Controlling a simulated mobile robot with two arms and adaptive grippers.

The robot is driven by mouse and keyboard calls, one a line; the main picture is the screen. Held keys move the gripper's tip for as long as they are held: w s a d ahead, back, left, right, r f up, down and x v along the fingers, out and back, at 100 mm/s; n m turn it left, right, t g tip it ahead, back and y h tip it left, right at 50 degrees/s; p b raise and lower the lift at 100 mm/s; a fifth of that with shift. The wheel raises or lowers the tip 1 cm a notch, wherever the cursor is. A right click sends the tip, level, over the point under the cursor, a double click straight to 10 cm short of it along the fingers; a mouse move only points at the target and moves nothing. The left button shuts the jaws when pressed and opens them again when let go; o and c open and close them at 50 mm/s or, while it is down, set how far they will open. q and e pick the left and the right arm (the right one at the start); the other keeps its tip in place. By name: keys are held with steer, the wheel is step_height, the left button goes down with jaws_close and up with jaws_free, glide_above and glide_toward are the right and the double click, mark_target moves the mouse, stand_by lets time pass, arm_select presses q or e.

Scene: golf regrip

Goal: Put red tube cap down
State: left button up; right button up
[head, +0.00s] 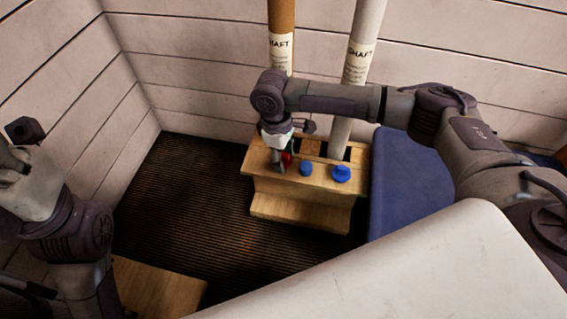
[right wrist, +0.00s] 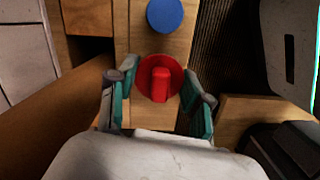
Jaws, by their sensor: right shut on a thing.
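The red tube cap (right wrist: 160,80) shows in the right wrist view as a round red disc with a raised grip, between the teal-lined fingers of my right gripper (right wrist: 158,106). The gripper is shut on the cap. I cannot tell whether the cap touches the stand top. Part of my left arm is at the left edge; its fingers do not show clearly.
Two blue caps (head: 306,168) (head: 341,174) sit on the stand to the right of the red one. A brown tube (head: 281,55) and a white tube (head: 358,60) marked SHAFT stand behind. A blue padded surface (head: 400,185) is on the right. Dark ribbed floor (head: 190,200) is clear to the left.

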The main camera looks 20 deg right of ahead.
steer(key=shift+f, duration=0.6)
steer(key=o, duration=1.3)
steer(key=shift+f, duration=0.1)
